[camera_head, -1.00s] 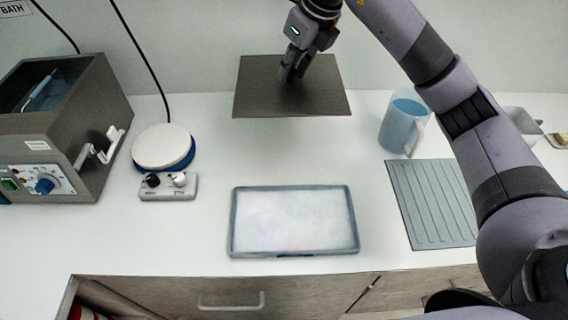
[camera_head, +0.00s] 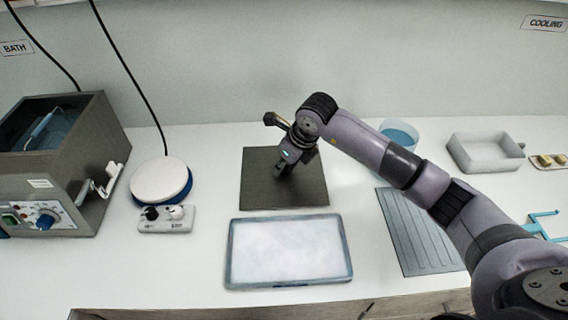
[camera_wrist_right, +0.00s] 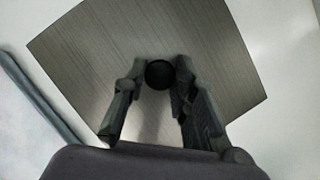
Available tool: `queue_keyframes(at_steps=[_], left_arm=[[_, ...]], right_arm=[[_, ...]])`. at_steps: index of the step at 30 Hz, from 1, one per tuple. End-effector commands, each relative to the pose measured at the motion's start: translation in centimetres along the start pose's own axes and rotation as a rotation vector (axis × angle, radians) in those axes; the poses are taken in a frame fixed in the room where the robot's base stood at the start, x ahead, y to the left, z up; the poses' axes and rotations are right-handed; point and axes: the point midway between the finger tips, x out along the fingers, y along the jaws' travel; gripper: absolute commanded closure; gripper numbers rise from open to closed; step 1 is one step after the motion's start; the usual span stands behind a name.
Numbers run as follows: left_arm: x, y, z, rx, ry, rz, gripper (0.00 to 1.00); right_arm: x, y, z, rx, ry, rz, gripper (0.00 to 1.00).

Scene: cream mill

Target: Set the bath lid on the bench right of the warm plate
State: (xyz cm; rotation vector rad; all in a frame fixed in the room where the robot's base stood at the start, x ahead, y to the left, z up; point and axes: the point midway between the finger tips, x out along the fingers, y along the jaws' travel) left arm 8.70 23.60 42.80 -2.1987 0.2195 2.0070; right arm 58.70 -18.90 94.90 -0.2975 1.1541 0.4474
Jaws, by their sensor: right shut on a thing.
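The bath lid (camera_head: 262,192) is a flat dark grey-brown square plate with a black knob (camera_wrist_right: 159,74). It is at the bench's middle, right of the warm plate (camera_head: 161,180), a white disc with a blue rim. My right gripper (camera_head: 285,170) is above the lid, and in the right wrist view its fingers (camera_wrist_right: 158,80) are shut on the knob. The lid looks level, at or very near the bench top; I cannot tell whether it touches. The open bath (camera_head: 75,190) stands at the far left. My left gripper is not in view.
A white tray with a blue-grey rim (camera_head: 232,255) lies just in front of the lid. A control box (camera_head: 166,226) sits before the warm plate. A ribbed grey mat (camera_head: 410,240), a blue jug (camera_head: 400,135) and a pale bin (camera_head: 487,165) are to the right.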

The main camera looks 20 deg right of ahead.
Motion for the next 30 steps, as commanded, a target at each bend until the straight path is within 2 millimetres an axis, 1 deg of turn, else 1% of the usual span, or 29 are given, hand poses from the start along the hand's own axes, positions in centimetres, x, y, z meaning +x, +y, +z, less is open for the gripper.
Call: queue_keyframes(at_steps=[3, 8, 9, 18, 26, 30], left_arm=[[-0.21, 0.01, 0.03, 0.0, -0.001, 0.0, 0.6], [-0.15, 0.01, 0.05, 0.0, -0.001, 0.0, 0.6], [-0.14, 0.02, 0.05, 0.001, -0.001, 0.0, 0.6], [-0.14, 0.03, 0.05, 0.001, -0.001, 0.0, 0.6], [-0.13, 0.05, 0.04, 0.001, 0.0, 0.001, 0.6], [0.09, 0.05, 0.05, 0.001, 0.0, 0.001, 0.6]], right_arm=[[0.55, 0.0, -0.19, 0.001, -0.003, 0.0, 0.99], [0.59, 0.0, -0.18, 0.0, -0.003, 0.0, 0.99], [0.66, 0.02, -0.27, 0.0, -0.001, 0.0, 0.74], [0.61, 0.01, -0.24, 0.0, -0.001, 0.0, 0.55], [0.57, 0.0, -0.22, 0.0, -0.001, 0.0, 0.55], [-0.3, -0.06, -0.15, -0.002, -0.004, -0.002, 0.55]])
